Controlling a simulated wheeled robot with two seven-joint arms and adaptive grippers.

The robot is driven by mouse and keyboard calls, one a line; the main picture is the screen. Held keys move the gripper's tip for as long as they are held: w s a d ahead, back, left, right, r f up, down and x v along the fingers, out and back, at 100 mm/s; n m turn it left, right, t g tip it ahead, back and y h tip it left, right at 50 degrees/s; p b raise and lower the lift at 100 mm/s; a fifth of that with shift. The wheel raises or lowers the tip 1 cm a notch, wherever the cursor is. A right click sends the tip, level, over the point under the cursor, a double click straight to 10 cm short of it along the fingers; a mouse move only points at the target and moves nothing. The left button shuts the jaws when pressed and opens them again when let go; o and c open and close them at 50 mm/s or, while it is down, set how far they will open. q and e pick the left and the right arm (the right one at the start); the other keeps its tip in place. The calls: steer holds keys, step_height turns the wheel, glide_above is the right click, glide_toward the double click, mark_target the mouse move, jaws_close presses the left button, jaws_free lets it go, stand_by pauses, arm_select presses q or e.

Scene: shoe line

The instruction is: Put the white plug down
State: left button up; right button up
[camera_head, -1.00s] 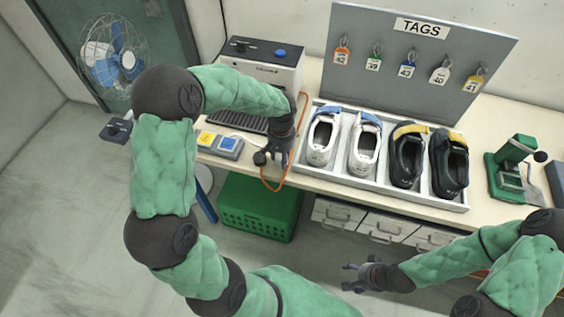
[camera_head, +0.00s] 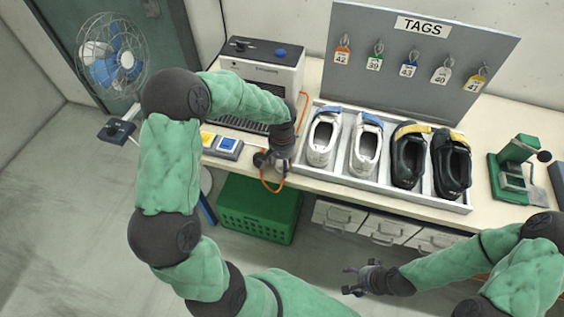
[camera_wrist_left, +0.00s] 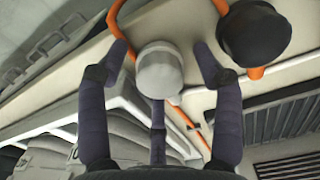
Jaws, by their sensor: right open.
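The white plug (camera_wrist_left: 160,72) shows in the left wrist view, between the fingers of my left gripper (camera_wrist_left: 162,60). Narrow gaps show between the plug and the two side fingers, so the gripper looks open around it. In the head view my left gripper (camera_head: 275,162) is at the bench's front edge, below the grey machine, and largely hides the plug. A black round plug (camera_wrist_left: 255,35) is beside the white one, with an orange cord (camera_wrist_left: 222,8) nearby. My right gripper (camera_head: 352,281) is open and empty in front of the drawers.
A tray (camera_head: 380,190) with two white and two black shoes stands right of my left gripper. Behind it is the TAGS board (camera_head: 400,80). A green crate (camera_head: 258,210) is below the bench edge. A green press (camera_head: 515,165) stands at the right.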

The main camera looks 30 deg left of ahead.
arm_select(q)
steer(key=shift+r, duration=0.15)
steer(key=shift+r, duration=0.35)
step_height(320, 180, up, 11)
steer(key=p, duration=0.3)
steer(key=shift+r, duration=0.2)
steer(key=shift+f, duration=0.1)
